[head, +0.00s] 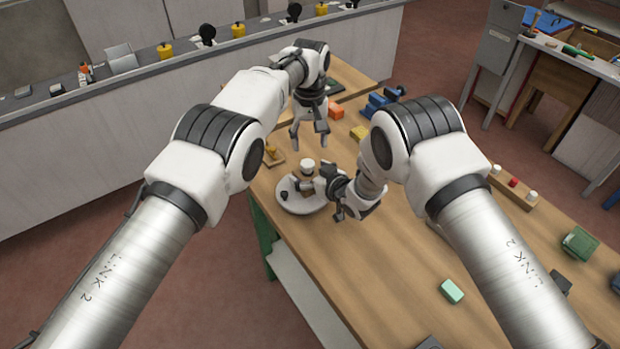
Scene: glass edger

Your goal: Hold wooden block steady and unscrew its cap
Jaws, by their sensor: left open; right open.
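A white round cap (307,165) sits on top of a small wooden block (307,180), which appears upright on a round white plate (297,208). My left gripper (309,143) is open and points down, with its fingertips apart just above and behind the cap. My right gripper (322,196) is open and low over the right side of the plate, close beside the block. Its wrist and fingers hide part of the block and plate, so I cannot tell whether it touches the block.
A small black piece (284,195) is at the plate's left. Yellow (358,132), orange (336,110) and blue (378,104) pieces lie behind. A wooden strip with pegs (515,188), a mint block (451,291) and a green box (580,243) are on the right. The front middle tabletop is mostly clear.

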